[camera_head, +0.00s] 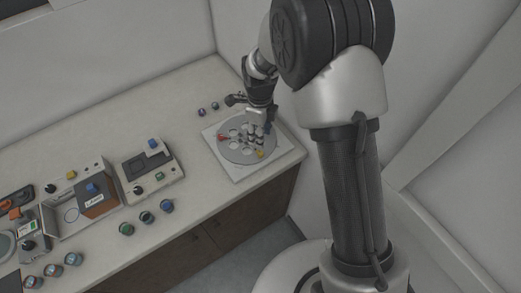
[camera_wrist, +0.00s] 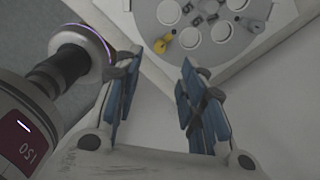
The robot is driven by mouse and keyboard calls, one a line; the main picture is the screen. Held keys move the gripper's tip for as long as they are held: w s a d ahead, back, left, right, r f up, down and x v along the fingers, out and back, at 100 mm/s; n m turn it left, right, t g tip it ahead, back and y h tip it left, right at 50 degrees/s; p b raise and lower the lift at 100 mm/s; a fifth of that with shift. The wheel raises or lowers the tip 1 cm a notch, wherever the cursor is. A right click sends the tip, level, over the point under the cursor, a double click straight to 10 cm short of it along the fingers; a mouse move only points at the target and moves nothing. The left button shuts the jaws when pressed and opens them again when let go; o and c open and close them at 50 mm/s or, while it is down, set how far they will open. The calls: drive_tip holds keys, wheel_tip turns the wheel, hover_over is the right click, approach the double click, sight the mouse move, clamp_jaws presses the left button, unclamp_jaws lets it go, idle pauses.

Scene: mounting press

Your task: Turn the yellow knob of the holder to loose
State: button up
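The holder (camera_head: 232,153) is a round grey disc with several holes, on a pale square plate at the right end of the counter. It also shows at the top of the wrist view (camera_wrist: 222,55). The yellow knob (camera_head: 259,153) sits at the disc's near edge; in the wrist view the yellow knob (camera_wrist: 161,45) is at the disc's lower left rim. My gripper (camera_head: 264,119) is over the holder in the head view. In the wrist view my gripper (camera_wrist: 160,62) is open, its blue-padded fingers spread and empty. The knob appears just beyond the gap between the fingertips, apart from both.
A red knob (camera_head: 222,137) is on the disc's left side. A grey device with a screen (camera_head: 148,165) and several small round jars (camera_head: 146,217) stand to the left on the counter (camera_head: 185,115). Walls close in behind and to the right of the holder.

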sight(260, 153)
wheel_tip(260, 153, down, 10)
drive_tip(key=shift+f+b, duration=0.15)
drive_tip(key=shift+b, duration=0.75)
clamp_jaws()
